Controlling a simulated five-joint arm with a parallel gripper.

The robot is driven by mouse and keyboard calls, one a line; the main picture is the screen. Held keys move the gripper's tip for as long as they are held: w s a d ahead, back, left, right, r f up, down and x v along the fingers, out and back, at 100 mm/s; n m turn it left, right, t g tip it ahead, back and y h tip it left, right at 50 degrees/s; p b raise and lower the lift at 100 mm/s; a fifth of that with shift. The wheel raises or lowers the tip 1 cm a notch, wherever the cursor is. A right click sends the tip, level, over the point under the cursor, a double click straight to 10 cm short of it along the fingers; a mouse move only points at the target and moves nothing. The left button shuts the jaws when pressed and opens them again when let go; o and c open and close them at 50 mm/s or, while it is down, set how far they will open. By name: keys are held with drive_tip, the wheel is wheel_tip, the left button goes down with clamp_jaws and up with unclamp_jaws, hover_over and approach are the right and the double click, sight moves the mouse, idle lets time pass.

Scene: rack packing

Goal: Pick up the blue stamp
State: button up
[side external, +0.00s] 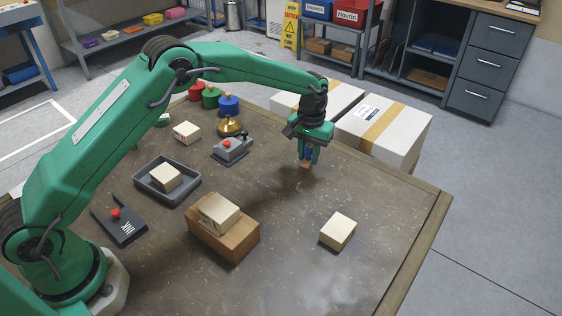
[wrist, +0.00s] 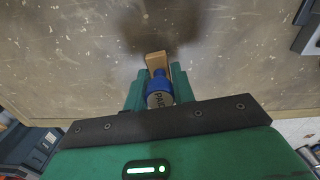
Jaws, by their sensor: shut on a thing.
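My gripper (side external: 308,156) is shut on the blue stamp (side external: 308,152), with a green finger on each side of it. The stamp hangs above the far right part of the table, its wooden block (side external: 305,165) pointing down. In the wrist view the stamp (wrist: 160,88) sits between the fingers, with its round lettered end toward the camera and its tan block beyond. A dark shadow lies on the table beneath it. The fingers hide part of the stamp.
A cream block (side external: 337,231) lies at the front right. Another cream block rests on a wooden box (side external: 222,240). A grey tray (side external: 167,181), a brass bell (side external: 229,126), a small grey device (side external: 232,149) and several coloured pots stand to the left. White cartons (side external: 385,131) stand beyond the table edge.

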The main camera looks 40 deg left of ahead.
drive_tip(key=r, duration=0.2)
drive_tip(key=shift+s+d+r, duration=0.25)
drive_tip(key=shift+d+r, duration=0.05)
drive_tip(key=s+d+r, duration=0.6)
drive_tip(key=s+d, duration=0.1)
drive_tip(key=d, duration=0.1)
drive_tip(key=shift+s+r, duration=0.2)
drive_tip(key=shift+s, duration=0.1)
drive_tip(key=shift+w+a, duration=0.1)
drive_tip(key=shift+a, duration=0.05)
